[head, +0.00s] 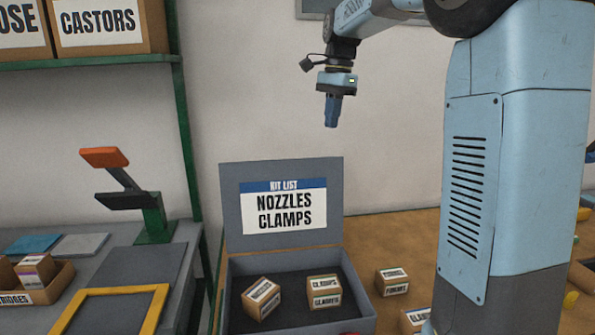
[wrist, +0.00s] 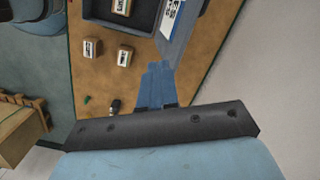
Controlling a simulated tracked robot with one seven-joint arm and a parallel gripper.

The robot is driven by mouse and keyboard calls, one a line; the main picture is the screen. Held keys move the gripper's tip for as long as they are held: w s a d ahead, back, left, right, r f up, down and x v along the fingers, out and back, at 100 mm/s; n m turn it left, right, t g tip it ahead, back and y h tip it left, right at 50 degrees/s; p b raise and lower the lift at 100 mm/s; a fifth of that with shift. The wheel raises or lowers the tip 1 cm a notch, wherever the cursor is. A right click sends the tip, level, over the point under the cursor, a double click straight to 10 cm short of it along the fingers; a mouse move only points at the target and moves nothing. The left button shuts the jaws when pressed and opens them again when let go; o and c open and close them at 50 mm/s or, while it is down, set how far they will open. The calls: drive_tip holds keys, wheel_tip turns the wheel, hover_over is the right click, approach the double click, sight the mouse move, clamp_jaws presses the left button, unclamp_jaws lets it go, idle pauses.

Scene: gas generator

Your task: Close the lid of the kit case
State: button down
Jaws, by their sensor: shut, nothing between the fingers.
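The kit case (head: 361,318) is a grey box on the wooden table, with two small labelled cardboard boxes inside, one marked CLAMPS (head: 324,291) and one tilted (head: 261,298). Its lid (head: 233,222) stands upright at the back, open, with a sheet reading KIT LIST, NOZZLES, CLAMPS. My gripper (head: 331,124) hangs in the air above and to the right of the lid's top edge, pointing down, shut and empty. In the wrist view the blue fingers (wrist: 158,76) show beside the lid (wrist: 182,36), and the case (wrist: 144,22) is at the top.
Small cardboard boxes (head: 392,282) lie on the table (head: 400,233) right of the case. A workbench with a yellow frame (head: 112,291) and an orange-handled press (head: 104,157) stands at left, beside a green shelf post (head: 184,128). The wall (head: 250,100) is behind.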

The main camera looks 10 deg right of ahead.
sight(297, 169)
drive_tip(key=w+a+f+m+g, duration=0.2)
drive_tip(key=w+a+f+m, duration=0.15)
drive_tip(key=w, duration=0.55)
drive_tip(key=w+a+f+m+g, duration=0.2)
drive_tip(key=w+f+m, duration=0.25)
drive_tip(key=w, duration=0.35)
drive_tip(key=s+f, duration=0.2)
drive_tip(key=f, duration=0.1)
drive_tip(key=s+a+f, duration=0.1)
drive_tip(key=s+f, duration=0.1)
drive_tip(key=f, duration=0.1)
drive_tip(key=s+f, duration=0.3)
drive_tip(key=shift+a+f, duration=0.4)
drive_tip(key=shift+s+a, duration=0.1)
